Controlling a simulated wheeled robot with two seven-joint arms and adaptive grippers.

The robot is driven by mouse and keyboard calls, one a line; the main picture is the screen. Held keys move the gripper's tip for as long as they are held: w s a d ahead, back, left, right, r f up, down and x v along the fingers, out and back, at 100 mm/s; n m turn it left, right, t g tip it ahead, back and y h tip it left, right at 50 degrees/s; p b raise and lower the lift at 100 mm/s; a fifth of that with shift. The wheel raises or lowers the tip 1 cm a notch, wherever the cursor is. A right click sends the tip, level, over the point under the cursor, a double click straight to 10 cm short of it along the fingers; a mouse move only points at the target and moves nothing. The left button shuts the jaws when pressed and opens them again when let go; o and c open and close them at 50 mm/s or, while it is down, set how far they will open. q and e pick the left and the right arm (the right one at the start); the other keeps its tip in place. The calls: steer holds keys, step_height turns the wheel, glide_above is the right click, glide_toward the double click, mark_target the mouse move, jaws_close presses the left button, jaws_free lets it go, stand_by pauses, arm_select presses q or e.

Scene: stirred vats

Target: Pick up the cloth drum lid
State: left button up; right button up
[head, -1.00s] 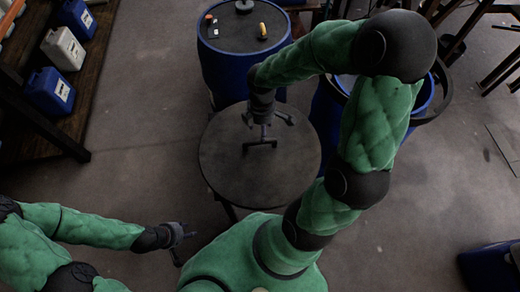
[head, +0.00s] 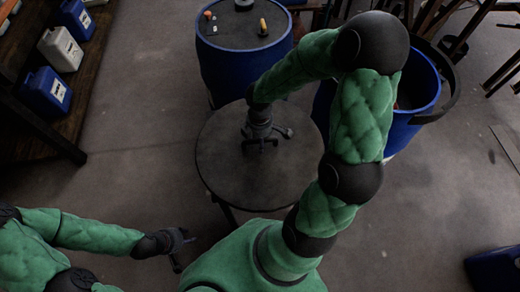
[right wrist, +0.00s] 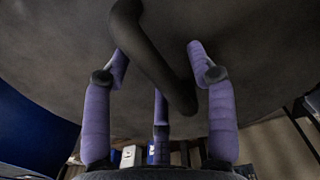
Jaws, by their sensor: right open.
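The drum lid appears as a wide dark grey disc (head: 293,172) in the middle of the head view, resting on a stand with thin legs. It fills the top of the right wrist view (right wrist: 60,70). Its dark bent bar handle (right wrist: 155,60) shows there between the purple fingers. My right gripper (head: 263,142) points down over the disc's middle. Its fingers (right wrist: 160,75) are open and spread on both sides of the handle; I cannot tell whether they touch it. My left gripper (head: 182,252) is empty and open at the lower left, away from the lid.
A blue drum (head: 235,70) with small objects on top stands behind the lid. An open blue vat (head: 415,105) with a dark ring stands to the right, partly behind my right arm. Jugs (head: 62,48) stand on a shelf at the left. Floor between shelf and lid is clear.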

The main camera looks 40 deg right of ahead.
steer(key=shift+f, duration=0.2)
stand_by(0.5)
jaws_close()
